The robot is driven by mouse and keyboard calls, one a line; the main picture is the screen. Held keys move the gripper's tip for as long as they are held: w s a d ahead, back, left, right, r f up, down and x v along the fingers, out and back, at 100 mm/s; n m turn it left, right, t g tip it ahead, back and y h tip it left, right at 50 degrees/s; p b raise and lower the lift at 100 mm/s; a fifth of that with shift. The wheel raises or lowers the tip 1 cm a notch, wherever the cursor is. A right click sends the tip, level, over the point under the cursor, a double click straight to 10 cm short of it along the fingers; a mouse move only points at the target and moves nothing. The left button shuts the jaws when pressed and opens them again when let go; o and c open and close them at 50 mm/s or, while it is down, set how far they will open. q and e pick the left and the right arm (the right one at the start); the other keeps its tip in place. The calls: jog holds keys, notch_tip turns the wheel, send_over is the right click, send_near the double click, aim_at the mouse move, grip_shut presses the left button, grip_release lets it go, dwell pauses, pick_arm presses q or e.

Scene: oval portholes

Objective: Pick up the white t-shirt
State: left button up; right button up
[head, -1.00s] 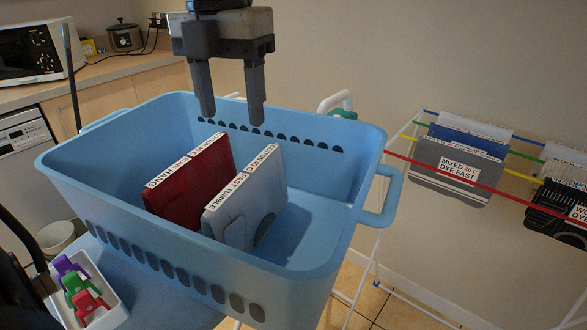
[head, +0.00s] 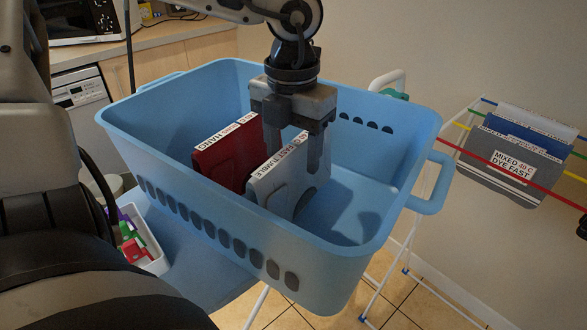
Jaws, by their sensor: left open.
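The white t-shirt (head: 279,190) is a pale folded piece standing upright in the blue laundry basket (head: 222,235), with a printed label along its top edge, partly readable as "FAST TUMBLE". My left gripper (head: 292,158) points down into the basket at the shirt's top edge. Its two fingers are apart, one near the label and one towards the shirt's right end. I cannot tell whether they touch the shirt or straddle it. A dark red folded piece (head: 218,160) stands just left of the shirt. My right gripper is not in view.
The basket walls surround the garments; its right floor is bare. A drying rack at right holds a grey piece (head: 503,170) and a blue one (head: 525,137). A small white tray (head: 157,266) of coloured pegs sits at lower left.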

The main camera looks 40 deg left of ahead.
pick_arm(q)
jog(key=shift+w+f, duration=0.1)
jog(key=shift+f, duration=1.35)
jog(key=c, duration=1.1)
jog(key=shift+c, duration=0.2)
jog(key=shift+r, duration=0.2)
